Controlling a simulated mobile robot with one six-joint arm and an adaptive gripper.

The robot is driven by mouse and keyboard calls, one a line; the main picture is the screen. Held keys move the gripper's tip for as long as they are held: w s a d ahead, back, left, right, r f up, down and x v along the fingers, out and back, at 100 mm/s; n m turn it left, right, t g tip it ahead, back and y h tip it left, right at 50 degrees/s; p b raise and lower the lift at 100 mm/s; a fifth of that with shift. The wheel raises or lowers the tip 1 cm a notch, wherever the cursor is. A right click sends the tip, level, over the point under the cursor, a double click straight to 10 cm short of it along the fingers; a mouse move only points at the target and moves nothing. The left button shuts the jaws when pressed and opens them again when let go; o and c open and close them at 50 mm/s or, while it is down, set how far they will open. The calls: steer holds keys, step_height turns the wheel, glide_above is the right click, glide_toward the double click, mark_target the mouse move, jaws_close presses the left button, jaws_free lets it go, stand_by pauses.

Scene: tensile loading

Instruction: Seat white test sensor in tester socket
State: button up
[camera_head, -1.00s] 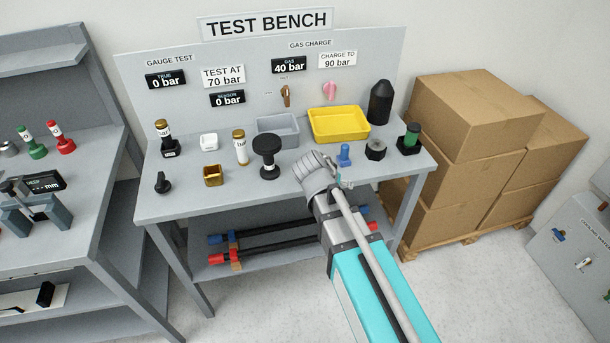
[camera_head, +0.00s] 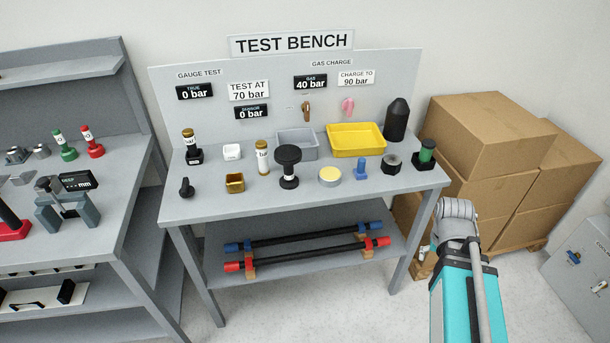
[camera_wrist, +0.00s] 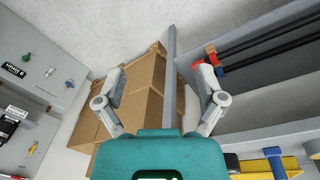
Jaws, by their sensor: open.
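In the head view a white upright cylinder with a gold cap (camera_head: 262,158), apparently the white test sensor, stands on the test bench (camera_head: 330,190). A similar gold-capped piece (camera_head: 189,140) stands in a black base (camera_head: 194,156) at the bench's left. I cannot tell which is the tester socket. My gripper (camera_wrist: 160,85) is open and empty in the wrist view, with its fingers wide apart; it hangs right of the bench, away from these pieces.
A black knobbed post (camera_head: 288,168) stands beside the white cylinder. A grey tray (camera_head: 297,152) and a yellow tray (camera_head: 356,151) sit behind. Cardboard boxes (camera_head: 485,135) stand right of the bench. Long black bars (camera_head: 305,248) lie on its lower shelf.

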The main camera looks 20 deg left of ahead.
steer(key=shift+s+d+g+y, duration=0.3)
steer(key=shift+s+d+y, duration=0.1)
steer(key=shift+s+d, duration=1)
